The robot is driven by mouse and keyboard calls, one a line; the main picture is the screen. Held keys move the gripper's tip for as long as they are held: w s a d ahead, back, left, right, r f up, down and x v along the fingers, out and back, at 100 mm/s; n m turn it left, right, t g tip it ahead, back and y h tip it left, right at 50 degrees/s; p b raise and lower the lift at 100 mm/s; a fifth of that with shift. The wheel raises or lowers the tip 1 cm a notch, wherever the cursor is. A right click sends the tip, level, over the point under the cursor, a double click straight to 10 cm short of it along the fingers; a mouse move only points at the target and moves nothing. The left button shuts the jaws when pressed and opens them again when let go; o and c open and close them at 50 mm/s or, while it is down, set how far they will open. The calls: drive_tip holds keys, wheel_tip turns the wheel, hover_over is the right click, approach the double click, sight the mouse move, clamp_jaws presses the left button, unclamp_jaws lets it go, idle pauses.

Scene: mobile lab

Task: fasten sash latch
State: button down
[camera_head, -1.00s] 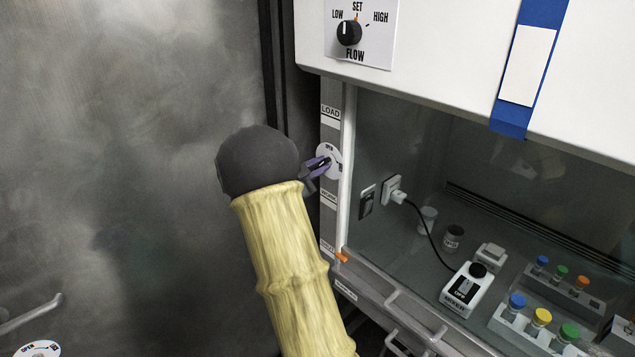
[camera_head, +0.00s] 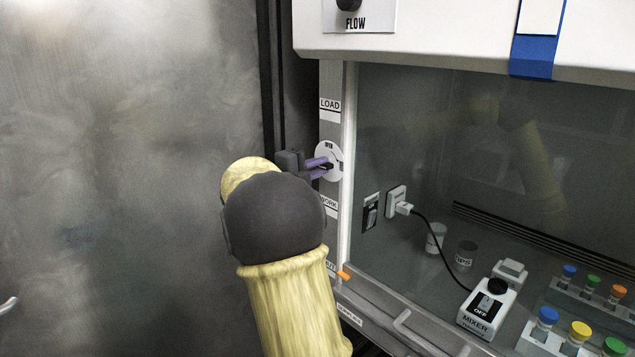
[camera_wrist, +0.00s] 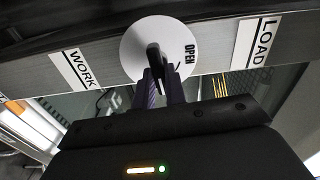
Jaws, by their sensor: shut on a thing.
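The sash latch (camera_head: 327,165) is a black lever on a round white dial (camera_head: 329,150) on the left post of the cabinet. In the wrist view the latch lever (camera_wrist: 154,58) stands in front of the dial (camera_wrist: 137,40), which reads OPEN at its right. My gripper (camera_head: 324,168) has purple fingers shut on the lever; the fingers also show in the wrist view (camera_wrist: 158,82). The fingers cover part of the lever. The glass sash (camera_head: 430,130) is to the right of the post.
LOAD (camera_head: 330,104) and WORK (camera_head: 329,204) labels sit above and below the dial. An orange marker (camera_head: 344,276) is lower on the post. A mixer (camera_head: 487,308) and capped vials (camera_head: 580,330) stand inside the cabinet. A grey wall (camera_head: 130,150) fills the left.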

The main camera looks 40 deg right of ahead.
drive_tip(key=shift+f+m+b, duration=0.15)
drive_tip(key=shift+m+b, duration=0.3)
drive_tip(key=shift+m, duration=0.05)
drive_tip(key=c, duration=1.4)
unclamp_jaws()
drive_tip(key=shift+c, duration=0.2)
drive_tip(key=s+a, duration=0.1)
drive_tip(key=a, duration=1.6)
drive_tip(key=shift+s+a+b, duration=0.2)
drive_tip(key=shift+a+b, duration=0.05)
drive_tip(key=shift+b, duration=0.2)
